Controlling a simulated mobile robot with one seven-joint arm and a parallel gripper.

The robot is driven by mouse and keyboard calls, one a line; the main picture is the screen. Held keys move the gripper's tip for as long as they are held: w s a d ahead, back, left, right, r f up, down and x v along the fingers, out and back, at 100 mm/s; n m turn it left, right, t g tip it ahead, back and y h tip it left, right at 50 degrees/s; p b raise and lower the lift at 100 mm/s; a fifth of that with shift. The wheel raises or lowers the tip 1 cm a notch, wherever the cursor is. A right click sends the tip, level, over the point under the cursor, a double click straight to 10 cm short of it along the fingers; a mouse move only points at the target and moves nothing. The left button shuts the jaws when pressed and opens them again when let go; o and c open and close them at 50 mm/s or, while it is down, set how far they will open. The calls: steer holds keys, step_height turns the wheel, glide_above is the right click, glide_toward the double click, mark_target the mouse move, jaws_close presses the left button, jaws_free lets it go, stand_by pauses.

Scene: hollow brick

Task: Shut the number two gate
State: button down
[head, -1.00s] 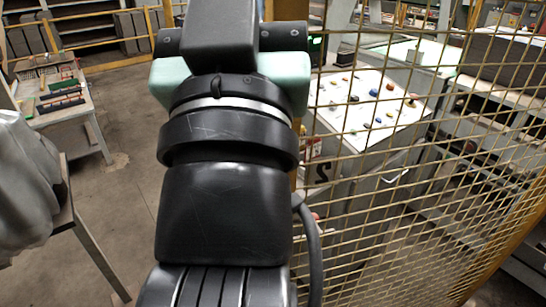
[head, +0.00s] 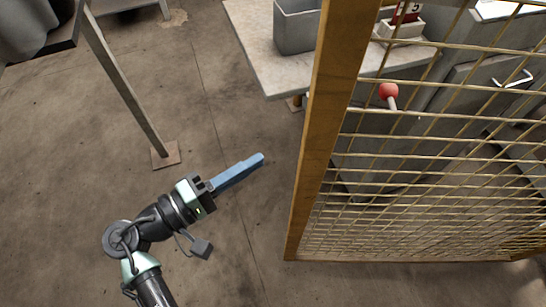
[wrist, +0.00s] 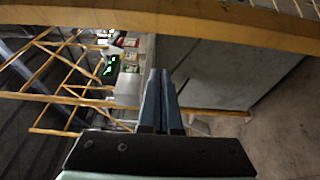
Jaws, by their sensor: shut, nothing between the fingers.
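A gate-like mesh panel with a yellow frame (head: 318,130) stands upright on the right in the head view. I cannot tell from these frames whether it is the number two gate; no number shows on it. My gripper (head: 260,159) has its blue fingers together and empty. It points up and right toward the panel's left post, with a visible gap between. In the wrist view the shut fingers (wrist: 158,76) point at a grey surface, and a yellow beam (wrist: 180,22) crosses the top. No latch or handle on the panel is clearly visible.
Behind the mesh are a red knob (head: 388,91) on a lever and grey cabinets. A pale table (head: 262,55) with a grey bin (head: 296,25) stands behind the post. A table leg (head: 125,85) rises at left. The floor between is clear.

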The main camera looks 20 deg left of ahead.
steer(key=w+d+p, duration=0.1)
steer(key=w+d, duration=0.2)
steer(key=d, duration=0.3)
steer(key=shift+w, duration=0.15)
steer(key=shift+d, duration=0.1)
stand_by(0.5)
